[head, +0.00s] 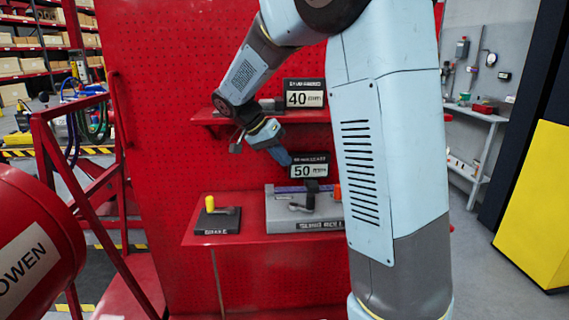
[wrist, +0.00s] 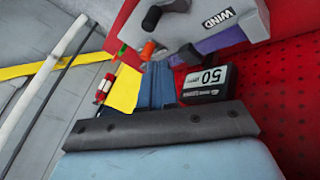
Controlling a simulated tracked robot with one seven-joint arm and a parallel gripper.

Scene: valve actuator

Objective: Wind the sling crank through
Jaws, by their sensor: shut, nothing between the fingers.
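The grey sling roller unit (head: 280,212) sits on the red lower shelf, with a dark crank (head: 312,187) on its front. In the wrist view the unit (wrist: 200,40) lies at the top, marked WIND, with the crank's black knob (wrist: 150,18) near its left end. An orange knob (head: 338,192) shows at the unit's right, and also in the wrist view (wrist: 148,49). My gripper (head: 287,160) is above the unit, apart from the crank. Its blue fingers (wrist: 158,85) are shut and empty. My arm hides the unit's right end in the head view.
A black display reading 50 (head: 310,170) stands close beside my gripper, behind the unit. Another reading 40 (head: 304,99) is on the upper shelf. A yellow-handled brake lever (head: 210,204) stands left of the unit. A red pegboard (head: 165,120) closes off the back.

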